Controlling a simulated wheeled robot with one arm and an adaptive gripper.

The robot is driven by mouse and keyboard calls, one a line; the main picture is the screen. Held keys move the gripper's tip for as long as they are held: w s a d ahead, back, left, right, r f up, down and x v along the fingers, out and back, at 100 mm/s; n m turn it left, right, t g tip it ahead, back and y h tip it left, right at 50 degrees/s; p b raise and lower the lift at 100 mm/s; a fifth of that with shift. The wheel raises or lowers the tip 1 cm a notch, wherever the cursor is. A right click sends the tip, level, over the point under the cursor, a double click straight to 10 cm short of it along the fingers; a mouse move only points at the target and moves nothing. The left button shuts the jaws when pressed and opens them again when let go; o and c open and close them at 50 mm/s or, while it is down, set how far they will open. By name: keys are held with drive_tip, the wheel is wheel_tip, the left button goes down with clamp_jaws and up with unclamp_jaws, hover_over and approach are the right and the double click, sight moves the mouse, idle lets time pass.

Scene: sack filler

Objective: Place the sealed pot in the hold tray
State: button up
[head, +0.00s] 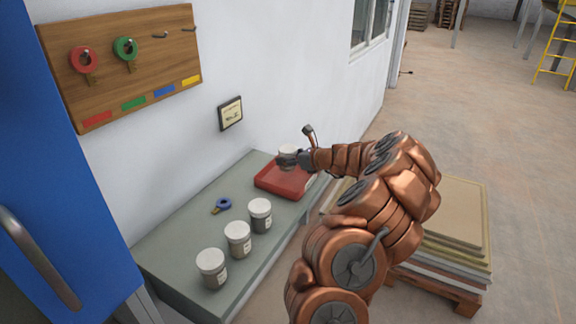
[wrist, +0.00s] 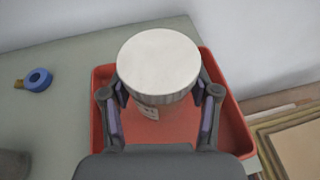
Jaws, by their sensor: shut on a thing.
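A pot with a white lid (wrist: 158,62) is between the fingers of my gripper (wrist: 160,105) in the wrist view. The gripper is shut on it. The pot also shows in the head view (head: 288,151), upright, partly hidden by my gripper (head: 290,160). The red tray (head: 277,187) lies at the far end of the grey bench, and the pot is over it. In the wrist view the red tray (wrist: 104,82) surrounds the pot on both sides. I cannot tell whether the pot's base touches the tray floor.
Three white-lidded pots (head: 211,268), (head: 238,239), (head: 260,215) stand along the front of the grey bench (head: 170,250). A blue ring tag (head: 223,204) lies behind them. A wall board (head: 120,60) holds red and green rings. Stacked sheets on a pallet (head: 455,230) stand right of the bench.

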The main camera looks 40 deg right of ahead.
sight(295, 167)
drive_tip(key=shift+f+p, duration=0.4)
drive_tip(key=shift+f, duration=1.35)
drive_tip(key=shift+f, duration=0.15)
drive_tip(key=o, duration=1.2)
drive_tip(key=shift+r, duration=0.25)
drive_tip(key=b+v, duration=0.2)
drive_tip(key=v, duration=1)
drive_tip(key=shift+d, duration=0.1)
